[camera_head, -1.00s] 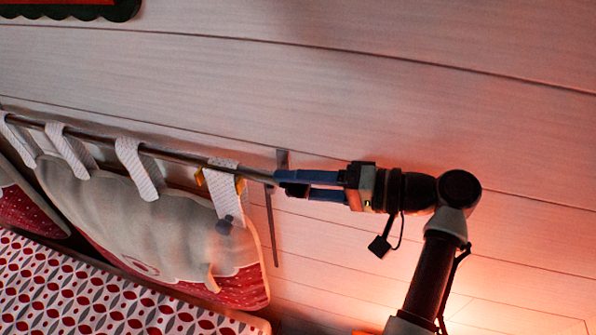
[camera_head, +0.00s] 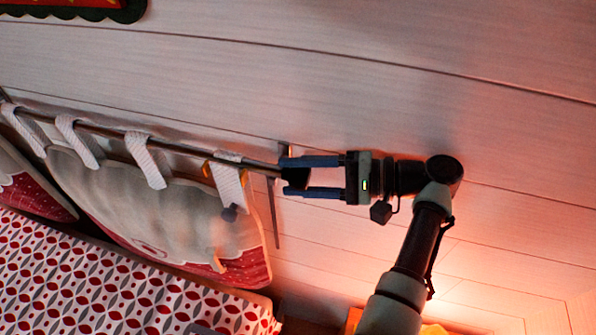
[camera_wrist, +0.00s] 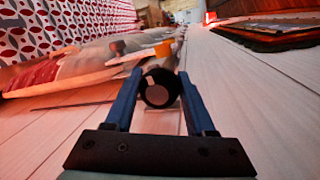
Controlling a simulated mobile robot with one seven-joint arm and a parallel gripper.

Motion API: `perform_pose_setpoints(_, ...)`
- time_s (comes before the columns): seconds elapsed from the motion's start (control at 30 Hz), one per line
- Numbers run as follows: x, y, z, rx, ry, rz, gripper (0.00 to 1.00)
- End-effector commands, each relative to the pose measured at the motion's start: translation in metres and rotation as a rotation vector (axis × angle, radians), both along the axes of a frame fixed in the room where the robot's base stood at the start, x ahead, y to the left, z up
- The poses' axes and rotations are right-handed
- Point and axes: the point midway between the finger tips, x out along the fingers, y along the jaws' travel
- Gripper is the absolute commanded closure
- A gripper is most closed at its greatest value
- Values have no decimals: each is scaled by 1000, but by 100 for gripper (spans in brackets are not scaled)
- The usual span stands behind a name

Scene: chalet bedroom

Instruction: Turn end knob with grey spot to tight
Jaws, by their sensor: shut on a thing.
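The end knob (camera_head: 297,178) is a dark round cap at the right end of a thin metal curtain rod (camera_head: 190,149). In the wrist view the knob (camera_wrist: 158,78) faces me end-on, and a pinkish-grey spot (camera_wrist: 157,94) shows on its lower left part. My gripper (camera_head: 288,176) comes from the right, in line with the rod, with one blue finger above the knob and one below. In the wrist view my gripper (camera_wrist: 158,88) has a finger on each side of the knob and is shut on it.
A padded hanging headboard cushion (camera_head: 150,205) hangs by striped loops (camera_head: 145,160) from the rod. A patterned red-and-white bed (camera_head: 80,275) lies below. A wall bracket (camera_head: 283,153) stands behind the rod's end. Pale plank wall (camera_head: 400,90) lies behind my arm.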

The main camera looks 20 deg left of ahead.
Motion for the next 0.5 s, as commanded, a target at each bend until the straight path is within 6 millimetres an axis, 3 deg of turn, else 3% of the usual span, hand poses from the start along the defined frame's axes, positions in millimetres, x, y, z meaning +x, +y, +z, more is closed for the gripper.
perform_pose_setpoints(0.43,2,-1,3,4,5,-7,100)
perform_pose_setpoints(0.47,2,-1,3,4,5,-7,43)
perform_pose_setpoints(0.5,2,-1,2,3,5,-6,36)
